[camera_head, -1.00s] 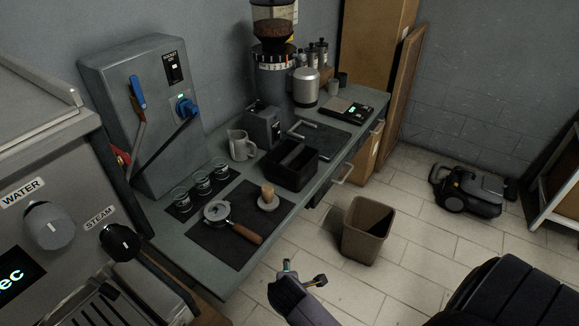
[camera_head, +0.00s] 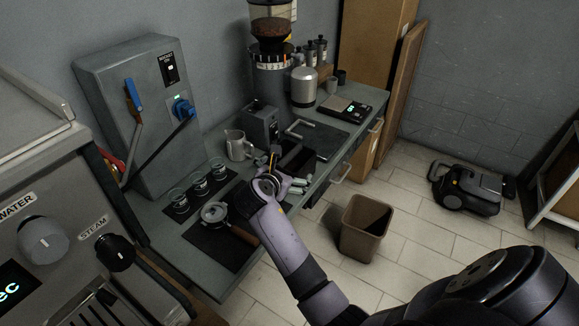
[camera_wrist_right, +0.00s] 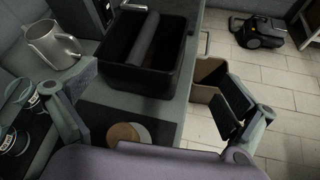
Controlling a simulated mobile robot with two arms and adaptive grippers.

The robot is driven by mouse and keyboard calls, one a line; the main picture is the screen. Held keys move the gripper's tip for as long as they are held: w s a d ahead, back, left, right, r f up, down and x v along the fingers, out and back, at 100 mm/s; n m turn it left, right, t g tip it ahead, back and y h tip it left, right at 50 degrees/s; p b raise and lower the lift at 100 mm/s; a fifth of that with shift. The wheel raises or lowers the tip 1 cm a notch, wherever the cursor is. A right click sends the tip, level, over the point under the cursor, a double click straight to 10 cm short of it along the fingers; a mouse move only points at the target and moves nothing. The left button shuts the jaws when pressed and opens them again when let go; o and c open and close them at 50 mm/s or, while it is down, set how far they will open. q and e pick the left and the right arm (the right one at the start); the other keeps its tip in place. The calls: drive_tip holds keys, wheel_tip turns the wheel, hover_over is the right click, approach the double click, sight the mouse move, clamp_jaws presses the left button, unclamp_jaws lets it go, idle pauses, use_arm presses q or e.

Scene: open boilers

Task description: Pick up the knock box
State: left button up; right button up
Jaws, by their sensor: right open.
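The knock box (camera_head: 297,158) is a black open-topped box with a bar across it, on the grey counter. My right gripper (camera_head: 285,172) covers much of it in the head view. In the right wrist view the knock box (camera_wrist_right: 170,67) stands upright, ahead of the fingers, with its bar running across the opening. My right gripper (camera_wrist_right: 150,112) is open and empty, one finger at each side of the picture, with the box beyond and between them. Nothing is held. My left gripper does not show.
A steel pitcher (camera_head: 236,146) stands left of the box, with a grinder (camera_head: 272,85) behind. A portafilter (camera_head: 214,212) lies on the dark mat in front. A tamper (camera_wrist_right: 127,134) sits near the fingers. A brown bin (camera_head: 364,228) stands on the floor.

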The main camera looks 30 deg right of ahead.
drive_tip(key=shift+x, duration=6.2)
drive_tip(key=shift+s+f, duration=0.1)
drive_tip(key=shift+s, duration=0.1)
drive_tip(key=c, duration=2)
drive_tip(key=shift+c, duration=0.4)
